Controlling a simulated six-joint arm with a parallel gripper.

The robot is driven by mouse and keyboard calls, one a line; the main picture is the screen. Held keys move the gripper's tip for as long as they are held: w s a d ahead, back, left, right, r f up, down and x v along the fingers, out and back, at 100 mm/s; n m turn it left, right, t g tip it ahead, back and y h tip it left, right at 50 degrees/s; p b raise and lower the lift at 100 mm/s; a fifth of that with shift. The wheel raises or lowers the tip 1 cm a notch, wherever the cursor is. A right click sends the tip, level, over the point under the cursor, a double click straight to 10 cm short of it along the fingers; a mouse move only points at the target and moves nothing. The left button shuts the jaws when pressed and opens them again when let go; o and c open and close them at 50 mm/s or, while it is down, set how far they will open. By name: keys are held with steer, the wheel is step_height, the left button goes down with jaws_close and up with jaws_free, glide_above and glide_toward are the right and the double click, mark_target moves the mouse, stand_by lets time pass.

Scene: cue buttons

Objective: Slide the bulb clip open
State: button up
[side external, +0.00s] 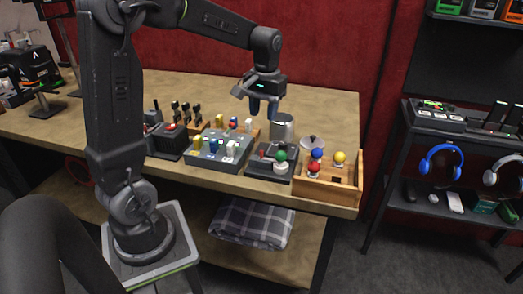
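My gripper (263,108) hangs above the back of the workbench, fingers pointing down. Its two fingers look apart with nothing between them. It is above and left of a metal can (283,126) and does not touch the devices below. I cannot tell for sure which part is the bulb clip. A dark box (271,173) carries a green ball and a small red part. A wooden tray (347,192) right of it holds blue, red and yellow balls. A grey box (207,158) to the left carries yellow, blue, green and white upright pieces.
More dark devices with red parts and black levers (165,140) stand left of the grey box. The wooden workbench (320,100) is clear behind the can and tray. A folded plaid cloth (250,222) lies on the lower shelf. A black rack with headphones (441,160) stands at right.

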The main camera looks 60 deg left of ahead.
mark_target(262, 151)
steer(key=f, duration=1.3)
steer(key=shift+s+a, duration=0.2)
steer(key=shift+c, duration=0.5)
jaws_close()
